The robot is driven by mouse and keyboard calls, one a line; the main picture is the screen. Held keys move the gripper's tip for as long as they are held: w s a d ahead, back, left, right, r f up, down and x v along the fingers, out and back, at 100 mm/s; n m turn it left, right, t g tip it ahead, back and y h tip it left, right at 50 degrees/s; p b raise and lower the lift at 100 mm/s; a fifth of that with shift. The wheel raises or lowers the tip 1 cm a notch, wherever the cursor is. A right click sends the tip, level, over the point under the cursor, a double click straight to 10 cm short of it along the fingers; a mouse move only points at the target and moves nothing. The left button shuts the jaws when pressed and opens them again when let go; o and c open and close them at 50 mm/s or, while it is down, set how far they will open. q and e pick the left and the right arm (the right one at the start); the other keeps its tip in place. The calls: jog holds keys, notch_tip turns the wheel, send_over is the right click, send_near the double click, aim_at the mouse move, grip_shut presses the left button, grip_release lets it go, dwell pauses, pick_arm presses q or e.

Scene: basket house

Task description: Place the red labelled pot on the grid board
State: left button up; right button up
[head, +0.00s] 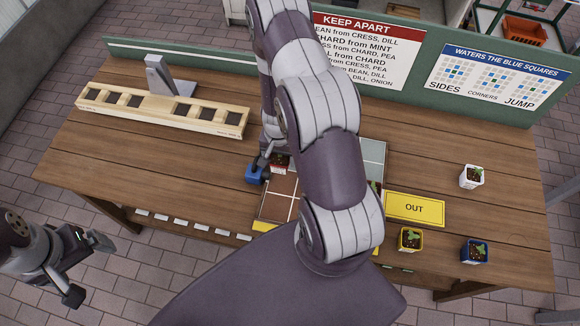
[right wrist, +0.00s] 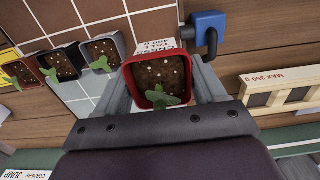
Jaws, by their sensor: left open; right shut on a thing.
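The red labelled pot (right wrist: 131,86), with dark soil and a green seedling, is between the fingers of my right gripper (right wrist: 160,78) in the right wrist view. A white label shows on its far side. In the head view only a small part of the pot (head: 280,167) shows beside my right arm. The grid board (head: 273,202) has brown squares with white lines and a grey part (head: 373,152); my right arm hides its middle. The pot is at the board's left end; I cannot tell whether it touches anything below. My left gripper (head: 88,266) is open and empty, off the table's left front.
A blue tap-like device (head: 256,172) stands close beside the red pot. Several potted seedlings (right wrist: 60,63) stand on the board's grey part. A yellow OUT plate (head: 414,208) and white, yellow and blue pots (head: 475,250) are at right. A wooden rack (head: 165,110) is at back left.

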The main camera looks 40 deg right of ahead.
jog(key=f, duration=0.1)
jog(key=f+b, duration=0.1)
jog(key=f, duration=0.3)
jog(key=shift+s+d, duration=0.2)
jog(key=shift+s, duration=0.15)
jog(key=f, duration=0.4)
jog(key=shift+w+a+f+b, duration=0.1)
jog(key=shift+w+f+b, duration=0.1)
jog(key=shift+b, duration=0.15)
pick_arm(q)
jog(key=shift+s+d+f, duration=0.1)
jog(key=shift+s+f, duration=0.05)
jog(key=shift+f, duration=0.45)
jog(key=shift+s+d+f, duration=0.1)
jog(key=shift+f, duration=0.45)
pick_arm(e)
jog(key=shift+r, duration=0.1)
pick_arm(q)
jog(key=shift+s, duration=0.1)
pick_arm(e)
jog(key=shift+s, duration=0.1)
jog(key=o, duration=1.1)
pick_arm(q)
jog(key=shift+f, duration=0.15)
pick_arm(e)
jog(key=shift+o, duration=0.2)
